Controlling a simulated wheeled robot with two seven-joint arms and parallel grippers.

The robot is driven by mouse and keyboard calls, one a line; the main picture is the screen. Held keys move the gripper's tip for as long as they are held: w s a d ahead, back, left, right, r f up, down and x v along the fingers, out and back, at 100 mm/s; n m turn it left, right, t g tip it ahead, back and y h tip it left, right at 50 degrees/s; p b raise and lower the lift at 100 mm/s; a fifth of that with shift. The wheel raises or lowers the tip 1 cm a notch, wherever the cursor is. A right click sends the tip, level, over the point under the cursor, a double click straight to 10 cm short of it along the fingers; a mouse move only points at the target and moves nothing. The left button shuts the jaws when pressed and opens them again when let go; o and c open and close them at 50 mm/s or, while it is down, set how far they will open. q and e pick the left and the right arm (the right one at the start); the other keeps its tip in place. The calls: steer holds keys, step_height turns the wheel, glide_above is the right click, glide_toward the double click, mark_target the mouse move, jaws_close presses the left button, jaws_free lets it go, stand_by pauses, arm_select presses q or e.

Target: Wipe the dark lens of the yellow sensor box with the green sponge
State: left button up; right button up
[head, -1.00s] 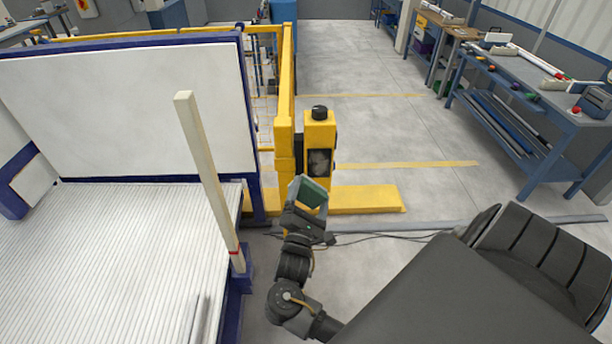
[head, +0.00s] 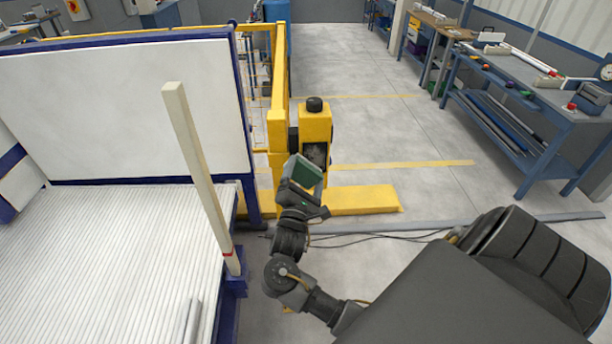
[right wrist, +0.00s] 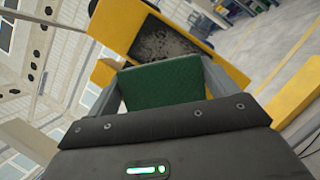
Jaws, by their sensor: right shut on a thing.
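The yellow sensor box (head: 315,124) stands upright on a yellow post, with a black knob on top. Its dark lens (head: 317,152) faces me and is partly hidden by the sponge in the head view. In the right wrist view the lens (right wrist: 168,42) looks dark with pale greyish smudges. My right gripper (head: 302,183) is shut on the green sponge (head: 304,170), which also shows between the fingers in the right wrist view (right wrist: 160,84). The sponge is just in front of the lens's lower part; I cannot tell whether they touch. My left gripper is not in view.
A yellow guard fence (head: 279,100) stands just left of the box. A pale upright post (head: 198,170) rises beside the ribbed white bed (head: 110,250) at left. Cables lie on the floor below.

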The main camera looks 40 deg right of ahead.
mark_target(318, 176)
steer(key=shift+w, duration=0.1)
stand_by(0.3)
steer(key=shift+w+d, duration=0.5)
steer(key=shift+w, duration=0.1)
steer(key=shift+s+d+r+p, duration=0.2)
steer(key=shift+s+d+p, duration=0.35)
steer(key=shift+p, duration=0.55)
steer(key=shift+s+d+p, duration=0.4)
steer(key=shift+d+p, duration=0.15)
steer(key=shift+s+d+f, duration=0.2)
steer(key=shift+s+d, duration=0.05)
steer(key=shift+d, duration=0.05)
steer(key=shift+d, duration=0.1)
